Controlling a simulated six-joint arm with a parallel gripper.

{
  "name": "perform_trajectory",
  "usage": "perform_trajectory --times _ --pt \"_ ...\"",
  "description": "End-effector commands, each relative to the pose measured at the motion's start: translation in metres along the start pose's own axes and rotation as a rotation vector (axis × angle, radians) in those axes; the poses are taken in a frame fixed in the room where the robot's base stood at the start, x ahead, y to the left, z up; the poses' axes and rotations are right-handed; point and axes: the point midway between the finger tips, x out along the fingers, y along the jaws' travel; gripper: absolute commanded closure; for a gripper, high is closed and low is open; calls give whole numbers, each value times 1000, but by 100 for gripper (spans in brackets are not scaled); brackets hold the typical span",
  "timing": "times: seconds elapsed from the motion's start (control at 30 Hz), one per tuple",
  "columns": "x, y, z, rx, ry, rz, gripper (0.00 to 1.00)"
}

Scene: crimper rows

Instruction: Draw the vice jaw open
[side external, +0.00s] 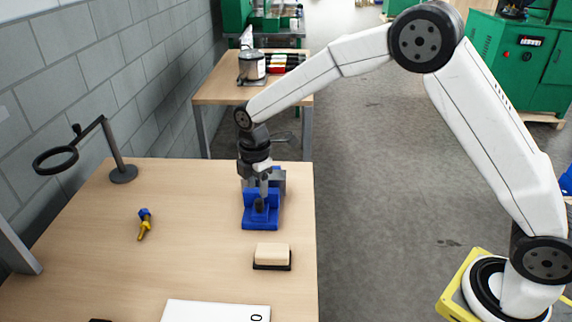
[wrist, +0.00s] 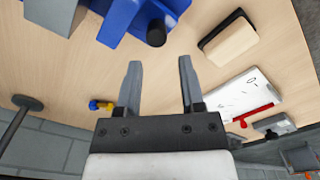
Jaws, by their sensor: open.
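The blue vice (side external: 262,212) stands on the wooden table near its right edge, with a dark round knob on its front. In the wrist view part of the vice (wrist: 110,22) shows at the top, with the black knob (wrist: 156,32) pointing towards my gripper. My gripper (wrist: 159,65) is open and empty, its two grey fingers apart. The knob lies just beyond the fingertips, roughly between them in the picture. In the side view my gripper (side external: 264,190) is at the vice and overlaps it, so contact cannot be told.
A beige-topped brush or block (side external: 272,255) lies in front of the vice. A yellow and blue tool (side external: 144,224) lies to the left. A ring on a stand (side external: 122,172) is at the back left. A white board (side external: 215,311) lies at the front edge.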

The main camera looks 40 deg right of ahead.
Motion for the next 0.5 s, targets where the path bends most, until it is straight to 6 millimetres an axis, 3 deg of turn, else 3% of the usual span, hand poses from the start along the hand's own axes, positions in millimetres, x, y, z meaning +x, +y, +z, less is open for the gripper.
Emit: perform_trajectory --times 0.2,0.5 --pt "-22 0 -1 0 1 1 51" --pt "-27 0 -1 0 1 -1 51"
